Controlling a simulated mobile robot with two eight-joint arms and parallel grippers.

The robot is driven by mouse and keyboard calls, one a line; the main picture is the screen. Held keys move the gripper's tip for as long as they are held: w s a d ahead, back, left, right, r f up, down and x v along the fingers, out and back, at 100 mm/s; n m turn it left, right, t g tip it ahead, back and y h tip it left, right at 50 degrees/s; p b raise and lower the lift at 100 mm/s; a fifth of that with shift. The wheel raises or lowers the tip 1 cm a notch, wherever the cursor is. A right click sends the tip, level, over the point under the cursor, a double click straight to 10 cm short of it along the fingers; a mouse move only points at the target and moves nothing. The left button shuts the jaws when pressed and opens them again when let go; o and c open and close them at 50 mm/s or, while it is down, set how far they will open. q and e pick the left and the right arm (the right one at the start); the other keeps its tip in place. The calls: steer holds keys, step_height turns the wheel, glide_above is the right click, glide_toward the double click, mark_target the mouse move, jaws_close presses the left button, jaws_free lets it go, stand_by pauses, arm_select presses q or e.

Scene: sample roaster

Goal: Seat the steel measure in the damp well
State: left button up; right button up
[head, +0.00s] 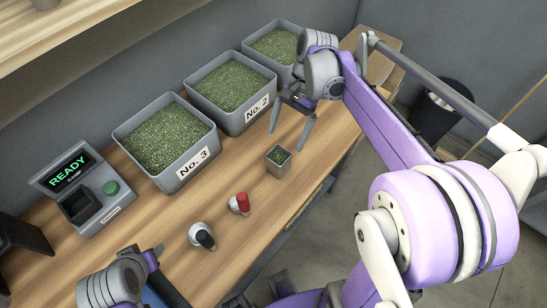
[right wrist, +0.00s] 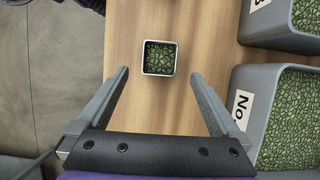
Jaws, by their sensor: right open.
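The steel measure (head: 278,166) is a small square metal cup full of green beans, upright on the wooden counter. It also shows in the right wrist view (right wrist: 159,58). My right gripper (head: 287,139) is open and empty above and behind the measure; in the right wrist view its fingertips (right wrist: 158,73) are spread on either side of the measure, not touching it. The damp well (head: 78,205) is a dark square recess in the grey unit at left, whose screen reads READY DAMP; it looks empty. My left gripper (head: 148,256) is at the lower left, its fingers partly hidden.
Bins of green beans, No. 3 (head: 165,140), No. 2 (head: 232,85) and another (head: 278,45), line the wall. A red-handled item (head: 240,203) and a black-handled item (head: 202,236) lie between measure and well.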

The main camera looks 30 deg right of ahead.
mark_target(279, 156)
steer(key=x, duration=0.8)
steer(key=shift+s+f, duration=0.1)
steer(key=c, duration=1.4)
